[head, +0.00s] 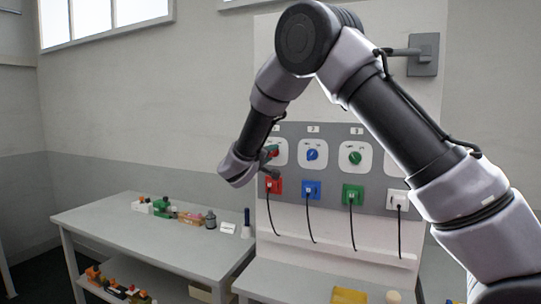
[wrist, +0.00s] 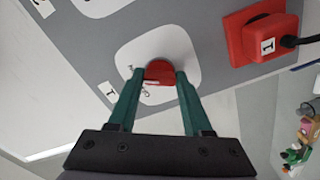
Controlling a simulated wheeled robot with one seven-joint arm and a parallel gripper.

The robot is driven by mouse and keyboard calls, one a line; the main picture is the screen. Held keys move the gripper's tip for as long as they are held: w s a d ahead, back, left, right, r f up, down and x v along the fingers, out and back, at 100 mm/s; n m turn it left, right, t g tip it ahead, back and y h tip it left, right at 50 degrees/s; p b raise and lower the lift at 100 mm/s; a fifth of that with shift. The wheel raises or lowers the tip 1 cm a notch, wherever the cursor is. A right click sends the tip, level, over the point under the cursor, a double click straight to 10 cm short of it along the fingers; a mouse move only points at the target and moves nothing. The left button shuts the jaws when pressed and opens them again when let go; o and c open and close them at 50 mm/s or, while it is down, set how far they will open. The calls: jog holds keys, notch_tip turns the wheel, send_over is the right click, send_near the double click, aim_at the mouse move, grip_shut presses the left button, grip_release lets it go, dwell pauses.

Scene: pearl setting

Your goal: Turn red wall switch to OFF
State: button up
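The red switch (wrist: 159,71) is a round red knob on a white plate in the wrist view. In the head view its white plate (head: 282,153) is at the left of the grey wall panel, with the knob largely hidden behind my gripper (head: 271,161). In the wrist view the two green fingers of my gripper (wrist: 158,76) stand on either side of the knob, close to its edges. Whether they press on it is not clear. Small marks on the plate by the knob are too small to read.
A red plug (wrist: 265,38) with a cable sits in the panel by the switch. Blue (head: 312,154) and green (head: 355,157) knobs are to the right, with plugs below. A table (head: 130,226) at the left holds several small objects.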

grip_shut()
jog(key=shift+n, duration=0.4)
jog(key=n, duration=1.1)
dwell(0.3)
jog(key=o, duration=1.2)
grip_release()
jog(key=shift+c, duration=0.2)
